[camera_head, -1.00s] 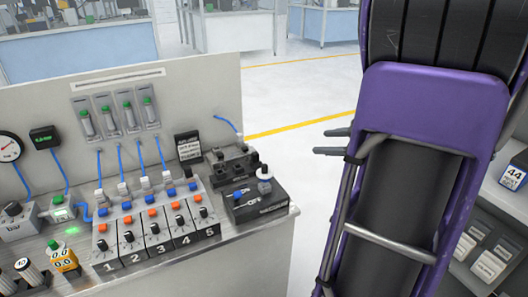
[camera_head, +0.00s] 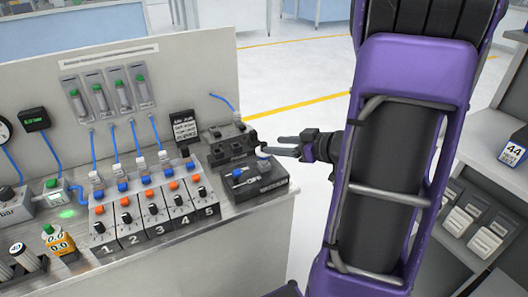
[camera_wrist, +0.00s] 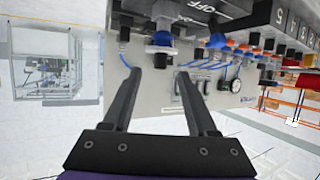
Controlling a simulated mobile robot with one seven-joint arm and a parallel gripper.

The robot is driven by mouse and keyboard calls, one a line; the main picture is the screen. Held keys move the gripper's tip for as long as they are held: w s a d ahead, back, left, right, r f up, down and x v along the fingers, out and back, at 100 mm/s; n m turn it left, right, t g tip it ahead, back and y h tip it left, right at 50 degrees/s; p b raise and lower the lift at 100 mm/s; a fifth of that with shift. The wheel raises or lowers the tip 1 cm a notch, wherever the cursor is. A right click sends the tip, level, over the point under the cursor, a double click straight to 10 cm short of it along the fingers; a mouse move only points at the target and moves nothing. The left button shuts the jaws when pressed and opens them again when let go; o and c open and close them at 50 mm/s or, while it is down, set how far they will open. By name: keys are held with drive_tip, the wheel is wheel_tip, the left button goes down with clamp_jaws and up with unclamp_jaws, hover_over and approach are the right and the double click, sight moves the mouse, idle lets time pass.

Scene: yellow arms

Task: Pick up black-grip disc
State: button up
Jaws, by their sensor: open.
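The black-grip disc (camera_head: 263,156) shows in the head view as a small pale round piece with a dark top. It stands on the right part of a dark block (camera_head: 245,190) at the panel's right end. My gripper (camera_head: 277,146) is open, its fingers pointing left and their tips right by the disc, partly covering it. In the wrist view the dark grip and pale, bluish body of what appears to be the disc (camera_wrist: 162,38) lie just beyond and between the tips of my open gripper (camera_wrist: 160,72). Whether the fingers touch it I cannot tell.
A black fitting block (camera_head: 229,144) stands behind the dark block. Left of it are numbered modules (camera_head: 155,215) with knobs and blue hoses, before an upright panel (camera_head: 215,80). A shelf unit with small boxes (camera_head: 470,215) is at the right. The floor behind is open.

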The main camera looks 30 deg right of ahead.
sight(265, 144)
drive_tip(key=b+x, duration=0.1)
drive_tip(key=x, duration=0.4)
drive_tip(key=shift+w+a, duration=0.15)
drive_tip(key=shift+w, duration=0.15)
clamp_jaws()
